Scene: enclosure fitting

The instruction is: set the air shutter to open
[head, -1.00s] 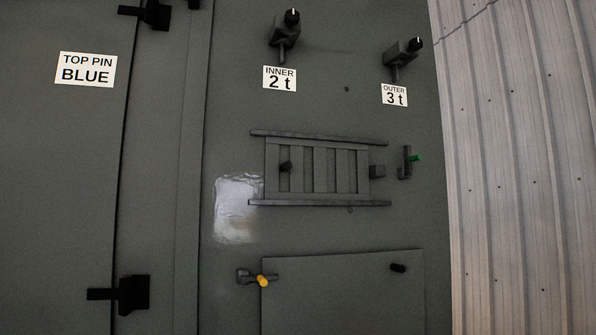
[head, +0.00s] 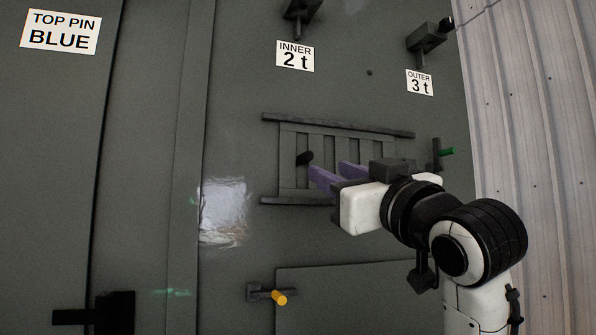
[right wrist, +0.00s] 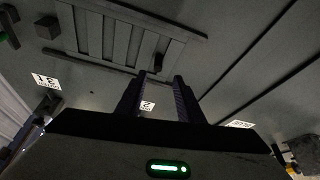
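The air shutter (head: 290,178) is a dark grey slatted plate between an upper and a lower rail on the cabinet wall. Its black knob (head: 305,158) sticks out near the plate's left end. My right gripper (head: 327,169) is in front of the shutter, its purple fingers pointing left toward the knob. In the right wrist view its fingers (right wrist: 160,77) are apart with nothing held between them, and the knob (right wrist: 158,62) shows just beyond the tips. The gripper and arm hide the shutter's right lower part. My left gripper is not in view.
Two latches with labels INNER 2 t (head: 295,56) and OUTER 3 t (head: 420,83) are above. A green-tipped lever (head: 446,152) is at the right. A yellow-tipped catch (head: 278,297) sits below, beside a lower panel (head: 345,295). A shiny patch (head: 223,212) is left of the shutter.

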